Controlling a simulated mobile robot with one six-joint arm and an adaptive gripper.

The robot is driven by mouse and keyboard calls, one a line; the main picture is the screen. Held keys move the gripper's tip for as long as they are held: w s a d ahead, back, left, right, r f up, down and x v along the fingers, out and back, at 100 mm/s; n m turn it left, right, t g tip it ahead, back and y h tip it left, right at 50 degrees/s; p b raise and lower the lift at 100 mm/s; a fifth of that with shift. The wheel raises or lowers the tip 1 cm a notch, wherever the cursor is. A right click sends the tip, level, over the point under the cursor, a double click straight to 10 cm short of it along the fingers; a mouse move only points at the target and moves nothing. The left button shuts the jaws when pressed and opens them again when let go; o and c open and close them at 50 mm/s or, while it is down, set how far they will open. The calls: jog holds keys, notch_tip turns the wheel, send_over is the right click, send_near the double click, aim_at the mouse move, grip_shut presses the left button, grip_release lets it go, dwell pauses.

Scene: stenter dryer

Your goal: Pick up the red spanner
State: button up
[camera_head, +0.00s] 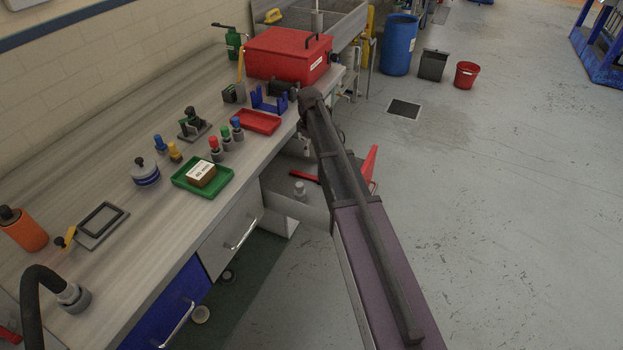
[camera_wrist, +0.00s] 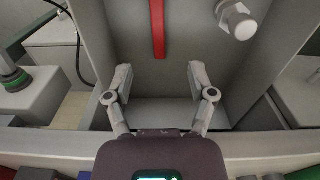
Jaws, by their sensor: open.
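The red spanner (camera_head: 304,176) lies in a grey open drawer (camera_head: 282,207) at the side of the bench, partly covered by my arm in the head view. In the wrist view the red spanner (camera_wrist: 157,28) is a narrow red bar at the top middle, cut off by the frame edge. My gripper (camera_wrist: 159,74) is open and empty, with its two fingers spread. The spanner lies beyond the fingertips, roughly in line with the gap between them, apart from them. In the head view my gripper is hidden behind my arm.
A pale metal bolt-like part (camera_wrist: 237,20) lies right of the spanner; it also shows in the head view (camera_head: 300,189). Drawer walls stand around them. The bench top (camera_head: 120,262) holds a green tray (camera_head: 220,187), a red tray (camera_head: 262,122) and a red toolbox (camera_head: 284,57).

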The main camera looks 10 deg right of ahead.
jog(key=shift+f, duration=0.15)
jog(key=b, duration=0.9)
send_over(311, 177)
notch_tip(311, 177, down, 8)
jog(key=shift+a+f, duration=0.1)
jog(key=shift+f, duration=0.05)
jog(key=shift+f, duration=0.2)
jog(key=f+b, duration=0.4)
jog(key=f, duration=0.1)
jog(key=shift+w+d+b, duration=0.1)
jog(key=shift+d+b, duration=0.1)
jog(key=shift+b, duration=0.2)
jog(key=shift+r, duration=0.1)
dwell(0.5)
grip_shut()
